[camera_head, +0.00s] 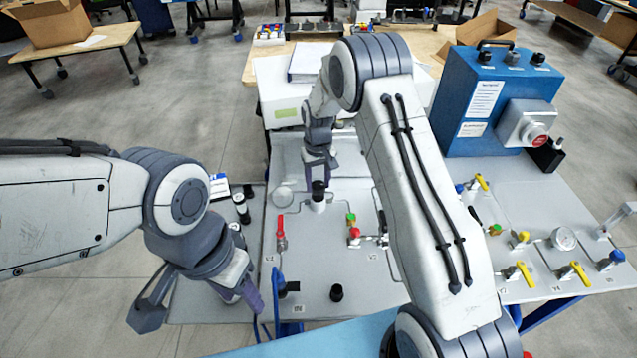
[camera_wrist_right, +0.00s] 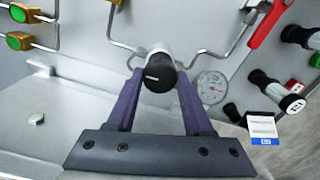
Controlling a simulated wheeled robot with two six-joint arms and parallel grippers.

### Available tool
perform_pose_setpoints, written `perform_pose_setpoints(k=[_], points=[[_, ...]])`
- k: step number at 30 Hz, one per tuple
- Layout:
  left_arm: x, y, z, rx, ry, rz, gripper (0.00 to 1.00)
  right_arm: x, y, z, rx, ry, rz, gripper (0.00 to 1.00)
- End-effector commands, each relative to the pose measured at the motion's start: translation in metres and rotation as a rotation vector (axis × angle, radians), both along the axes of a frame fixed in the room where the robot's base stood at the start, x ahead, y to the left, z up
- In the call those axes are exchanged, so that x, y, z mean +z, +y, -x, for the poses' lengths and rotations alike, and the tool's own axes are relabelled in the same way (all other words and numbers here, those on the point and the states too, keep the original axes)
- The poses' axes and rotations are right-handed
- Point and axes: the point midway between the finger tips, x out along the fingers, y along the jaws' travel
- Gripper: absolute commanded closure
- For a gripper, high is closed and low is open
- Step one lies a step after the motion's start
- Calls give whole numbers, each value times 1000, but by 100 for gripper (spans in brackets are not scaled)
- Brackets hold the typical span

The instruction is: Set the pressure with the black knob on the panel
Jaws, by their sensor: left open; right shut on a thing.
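The black knob (camera_head: 318,187) stands upright on a pale fitting on the grey panel (camera_head: 340,270). My right gripper (camera_head: 320,172) reaches down over the panel and is shut on the knob. In the right wrist view the knob (camera_wrist_right: 160,73) sits between the two purple fingers of the gripper (camera_wrist_right: 158,85), and a short pale line shows on its end. A round pressure gauge (camera_wrist_right: 212,87) lies beside the knob, also seen in the head view (camera_head: 283,196); its reading is too small to tell. My left gripper (camera_head: 205,307) is open and empty at the panel's lower left.
A red-handled valve (camera_head: 281,232) and a valve with green and red parts (camera_head: 352,228) stand on the panel near the knob. Another black knob (camera_head: 336,293) is nearer the front. A blue box (camera_head: 495,100) and yellow-handled valves (camera_head: 520,274) are at right.

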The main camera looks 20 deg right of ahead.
Motion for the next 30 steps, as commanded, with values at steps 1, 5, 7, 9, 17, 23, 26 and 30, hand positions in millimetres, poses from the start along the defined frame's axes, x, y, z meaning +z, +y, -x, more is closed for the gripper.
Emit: perform_pose_setpoints(k=[1,5,7,9,17,23,26,30], points=[[-1,0,0,0,0,0,50,0,0,0,-45,-1,1,100],[-3,0,0,0,0,0,50,1,0,0,-169,-1,1,100],[-3,0,0,0,0,0,50,1,0,0,-235,-1,1,100],[-4,0,0,0,0,0,50,1,0,0,-301,-1,1,100],[-6,0,0,0,0,0,50,1,0,0,-545,0,1,100],[-7,0,0,0,0,0,50,1,0,0,-709,0,0,100],[-8,0,0,0,0,0,50,1,0,0,-778,0,0,100],[-8,0,0,0,0,0,50,1,0,0,-853,0,0,100]])
